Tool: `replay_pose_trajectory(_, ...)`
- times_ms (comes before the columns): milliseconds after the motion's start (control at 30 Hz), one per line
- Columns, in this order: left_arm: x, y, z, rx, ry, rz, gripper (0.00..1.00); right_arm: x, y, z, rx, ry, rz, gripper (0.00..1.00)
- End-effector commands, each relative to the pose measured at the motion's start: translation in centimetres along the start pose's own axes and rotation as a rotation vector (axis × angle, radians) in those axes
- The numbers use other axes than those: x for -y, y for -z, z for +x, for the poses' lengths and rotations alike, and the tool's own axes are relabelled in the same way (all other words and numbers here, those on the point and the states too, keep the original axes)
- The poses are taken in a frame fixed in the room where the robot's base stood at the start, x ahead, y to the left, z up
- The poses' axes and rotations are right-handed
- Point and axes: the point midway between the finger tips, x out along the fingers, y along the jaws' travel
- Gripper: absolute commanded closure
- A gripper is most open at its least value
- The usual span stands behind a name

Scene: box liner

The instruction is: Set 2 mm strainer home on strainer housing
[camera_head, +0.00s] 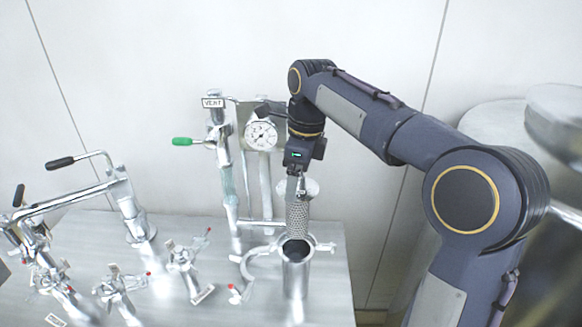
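The 2 mm strainer (298,218) is a grey perforated metal tube with a handle at its top. It hangs about upright from my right gripper (298,172), which points down and is shut on the handle. The strainer housing (296,278) is a shiny upright metal cylinder with an open, dark mouth and side lugs. The strainer's lower end is at the far side of this mouth; I cannot tell whether it is just above or slightly inside. Most of the strainer's length is above the housing. My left gripper is not in view.
A pressure gauge (262,135) and a VENT pipe with a green-handled valve (188,141) stand behind left. A clamp ring (252,262) is beside the housing. Valves and clamps with red tips (183,262) crowd the left of the metal table (332,290). A large tank (490,125) is at right.

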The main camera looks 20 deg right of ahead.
Motion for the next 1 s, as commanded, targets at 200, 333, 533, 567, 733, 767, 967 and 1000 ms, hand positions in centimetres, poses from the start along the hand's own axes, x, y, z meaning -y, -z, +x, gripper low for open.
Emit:
replay_pose_trajectory(200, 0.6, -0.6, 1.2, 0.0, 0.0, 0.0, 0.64, 0.0, 0.2, 1.4, 0.002, 0.001, 0.0, 0.85)
replay_pose_trajectory(333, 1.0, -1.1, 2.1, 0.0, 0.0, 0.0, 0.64, 0.0, 0.3, 2.6, 0.002, 0.001, 0.0, 0.85)
replay_pose_trajectory(533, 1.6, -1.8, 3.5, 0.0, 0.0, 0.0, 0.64, 0.0, 0.5, 4.2, 0.002, 0.001, 0.0, 0.85)
replay_pose_trajectory(567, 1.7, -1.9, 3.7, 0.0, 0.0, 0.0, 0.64, 0.0, 0.6, 4.4, 0.002, 0.001, 0.0, 0.85)
replay_pose_trajectory(733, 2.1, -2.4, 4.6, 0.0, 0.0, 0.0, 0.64, 0.0, 0.7, 5.6, 0.002, 0.001, 0.0, 0.85)
replay_pose_trajectory(767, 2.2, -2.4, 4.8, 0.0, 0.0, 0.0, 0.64, 0.0, 0.7, 5.8, 0.002, 0.001, 0.0, 0.85)
replay_pose_trajectory(967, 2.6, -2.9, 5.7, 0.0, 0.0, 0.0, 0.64, 0.0, 0.9, 7.5, 0.002, 0.001, 0.0, 0.85)
replay_pose_trajectory(1000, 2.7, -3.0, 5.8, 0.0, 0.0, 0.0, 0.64, 0.0, 1.0, 7.8, 0.002, 0.001, 0.0, 0.85)
